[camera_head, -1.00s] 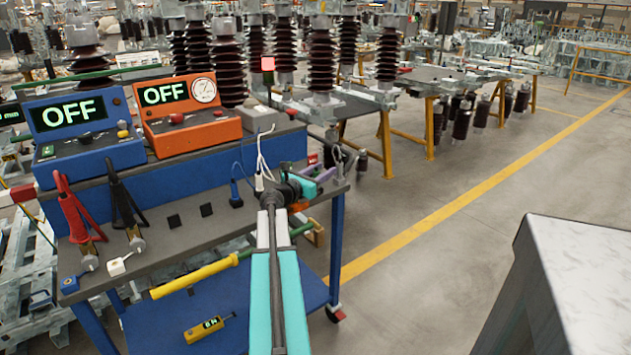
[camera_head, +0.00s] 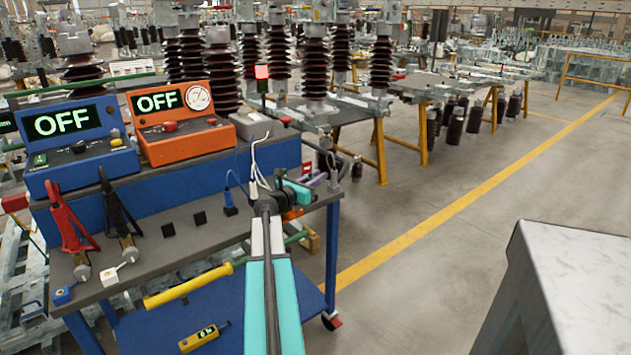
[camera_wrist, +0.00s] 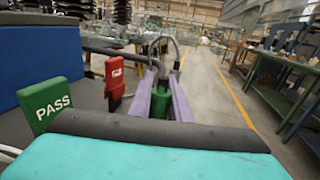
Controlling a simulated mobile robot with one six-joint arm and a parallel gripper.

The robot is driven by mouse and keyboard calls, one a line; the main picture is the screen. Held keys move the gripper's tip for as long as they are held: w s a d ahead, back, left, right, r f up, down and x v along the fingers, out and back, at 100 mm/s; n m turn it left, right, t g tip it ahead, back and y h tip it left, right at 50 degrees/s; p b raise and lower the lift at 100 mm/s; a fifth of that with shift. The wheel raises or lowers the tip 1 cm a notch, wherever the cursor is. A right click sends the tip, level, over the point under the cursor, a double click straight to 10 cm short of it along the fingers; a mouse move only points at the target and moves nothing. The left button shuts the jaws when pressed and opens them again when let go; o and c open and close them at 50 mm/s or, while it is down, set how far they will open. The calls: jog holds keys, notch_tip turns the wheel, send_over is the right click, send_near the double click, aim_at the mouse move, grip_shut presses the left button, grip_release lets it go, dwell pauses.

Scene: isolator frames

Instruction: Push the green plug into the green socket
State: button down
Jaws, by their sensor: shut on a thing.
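My gripper (camera_wrist: 164,84) has two purple fingers in the wrist view, closed around a green block-like piece (camera_wrist: 160,104), which looks like the green plug. A dark cable runs close by its far end. In the head view my gripper (camera_head: 316,180) is small and partly hidden by my own dark and teal arm links, above the right end of the grey bench top. The plug cannot be made out there. I cannot pick out the green socket with certainty in either view.
The grey bench (camera_head: 200,238) carries a blue tester (camera_head: 85,155) and an orange tester (camera_head: 185,138), both reading OFF. Red and black clamps stand at its left. A green PASS tag (camera_wrist: 52,103) and a red tag (camera_wrist: 114,80) stand left of my gripper.

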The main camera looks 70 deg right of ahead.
jog(key=shift+r, duration=0.7)
jog(key=a+r, duration=0.3)
jog(key=a, duration=1.3)
jog(key=shift+w+r, duration=0.15)
jog(key=shift+w, duration=0.3)
